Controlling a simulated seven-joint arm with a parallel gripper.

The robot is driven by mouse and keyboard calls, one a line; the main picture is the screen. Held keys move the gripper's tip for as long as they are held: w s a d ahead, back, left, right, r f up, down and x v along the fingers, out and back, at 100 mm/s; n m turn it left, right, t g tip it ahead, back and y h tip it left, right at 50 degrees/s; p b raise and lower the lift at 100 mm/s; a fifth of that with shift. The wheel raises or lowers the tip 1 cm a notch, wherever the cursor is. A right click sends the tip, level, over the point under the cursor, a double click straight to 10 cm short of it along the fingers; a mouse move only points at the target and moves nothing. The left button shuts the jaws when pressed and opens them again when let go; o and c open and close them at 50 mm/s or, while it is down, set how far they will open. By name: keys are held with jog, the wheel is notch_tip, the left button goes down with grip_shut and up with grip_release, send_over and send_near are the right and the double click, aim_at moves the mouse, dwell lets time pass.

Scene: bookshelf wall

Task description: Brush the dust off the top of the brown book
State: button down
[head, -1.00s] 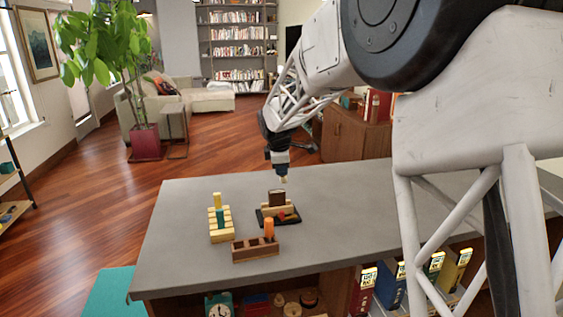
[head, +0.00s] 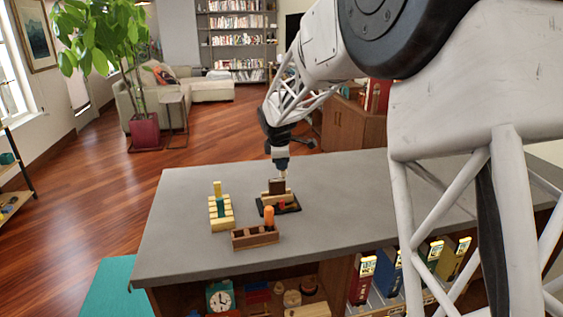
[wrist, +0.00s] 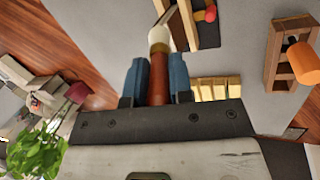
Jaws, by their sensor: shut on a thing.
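My gripper (wrist: 157,78) is shut on the brush (wrist: 159,72), which has a red-brown handle, a brass-coloured collar and pale bristles. In the head view my gripper (head: 281,168) hangs over the counter with the bristles pointing down. The dark brown book (head: 276,187) stands upright in a light wooden holder (head: 272,199) on a black base (head: 290,209). The bristle tip is at the book's top right edge in the head view; I cannot tell if it touches. In the wrist view the bristles lie beside the wooden pieces at the top. I cannot make out dust.
A red piece (head: 282,205) stands on the black base. A wooden box (head: 255,238) with an orange cylinder (head: 269,216) sits in front. The grey counter (head: 340,205) is clear to the right.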

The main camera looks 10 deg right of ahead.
jog(key=shift+f, duration=0.8)
dwell(0.5)
jog(key=shift+a, duration=0.1)
jog(key=shift+a, duration=2.2)
jog(key=shift+d, duration=0.1)
jog(key=shift+d+f, duration=0.15)
jog(key=shift+d, duration=2.1)
jog(key=shift+a, duration=0.1)
jog(key=shift+w+a, duration=0.25)
jog(key=shift+a, duration=0.9)
jog(key=shift+w+a, duration=0.2)
jog(key=shift+a, duration=0.9)
jog(key=shift+d, duration=0.15)
